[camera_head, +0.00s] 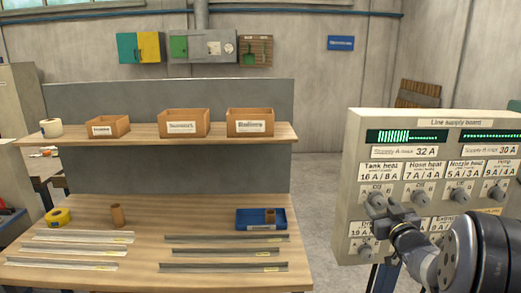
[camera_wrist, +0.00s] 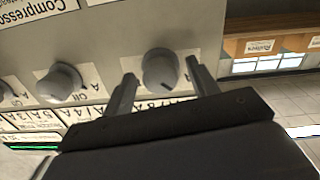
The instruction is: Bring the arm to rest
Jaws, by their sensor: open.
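My gripper (camera_head: 392,208) is at the left side of the line supply board (camera_head: 352,150), in front of the knob (camera_head: 376,199) under the "Tank heat" label. In the wrist view my gripper (camera_wrist: 161,84) is open, with one finger on each side of that grey knob (camera_wrist: 160,68). A gap shows between the knob and each finger; how deep the fingers reach around it I cannot tell. A second knob (camera_wrist: 60,82) sits to the left in the wrist view. My arm hides the lower middle of the board in the head view.
A workbench (camera_head: 145,255) at left holds metal strips, a yellow tape roll (camera_head: 58,217), a brown cylinder (camera_head: 117,215) and a blue tray (camera_head: 248,219). Its shelf (camera_head: 150,143) carries open boxes. Floor (camera_head: 318,180) shows clear between bench and board.

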